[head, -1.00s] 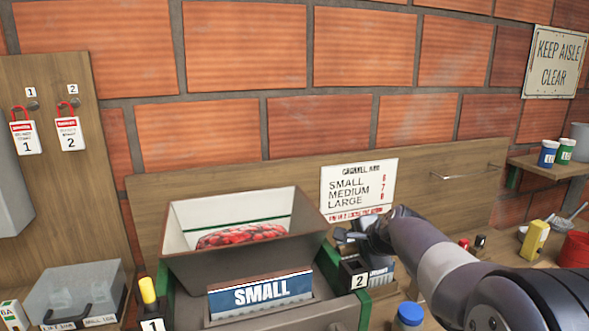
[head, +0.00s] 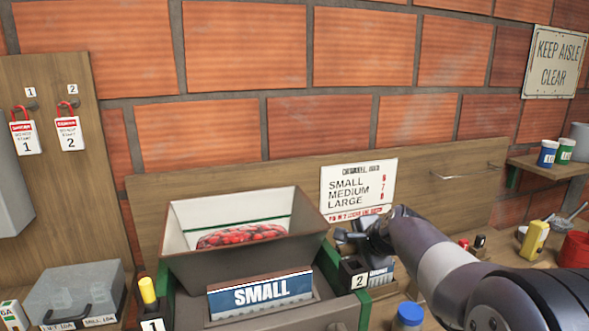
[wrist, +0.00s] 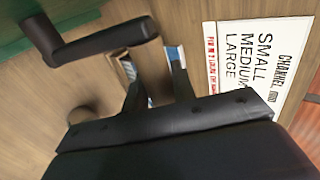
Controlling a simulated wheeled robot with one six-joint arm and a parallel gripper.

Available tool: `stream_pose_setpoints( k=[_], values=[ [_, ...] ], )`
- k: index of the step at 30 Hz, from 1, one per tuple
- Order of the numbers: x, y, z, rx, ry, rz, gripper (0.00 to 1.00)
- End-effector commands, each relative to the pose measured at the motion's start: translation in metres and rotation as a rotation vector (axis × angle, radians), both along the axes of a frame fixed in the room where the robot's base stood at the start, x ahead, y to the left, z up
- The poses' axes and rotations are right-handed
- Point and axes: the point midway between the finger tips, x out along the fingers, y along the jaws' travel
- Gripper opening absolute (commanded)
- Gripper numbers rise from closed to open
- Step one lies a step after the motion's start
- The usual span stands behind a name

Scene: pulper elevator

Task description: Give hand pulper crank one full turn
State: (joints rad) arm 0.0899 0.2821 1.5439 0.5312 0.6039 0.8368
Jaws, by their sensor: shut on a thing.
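The hand pulper has a grey hopper (head: 180,255) with red cherries (head: 240,237) in it and a blue SMALL plate (head: 262,292) on its front. In the head view, my gripper (head: 350,238) is just right of the hopper, where my wrist hides most of the crank.
A holder marked 2 (head: 358,281) stands close below my gripper. A size sign (head: 358,188) is on the backboard behind. A blue-capped jar (head: 408,315) is in front, and a yellow bottle (head: 535,238) and red container (head: 575,249) are at right.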

Motion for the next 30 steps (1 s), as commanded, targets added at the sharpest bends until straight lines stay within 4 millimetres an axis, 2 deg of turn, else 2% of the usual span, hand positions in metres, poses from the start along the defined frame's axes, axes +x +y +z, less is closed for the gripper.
stream_pose_setpoints(
  k=[7,16,26,30],
  values=[
    [-0.004,-0.001,0.002,-0.001,0.000,-0.001,0.07],
    [-0.032,-0.011,0.012,0.000,0.002,-0.001,0.07],
    [-0.035,-0.011,0.012,0.000,0.003,0.000,0.07],
    [-0.045,-0.015,0.011,0.001,0.002,-0.001,0.07]
  ],
)
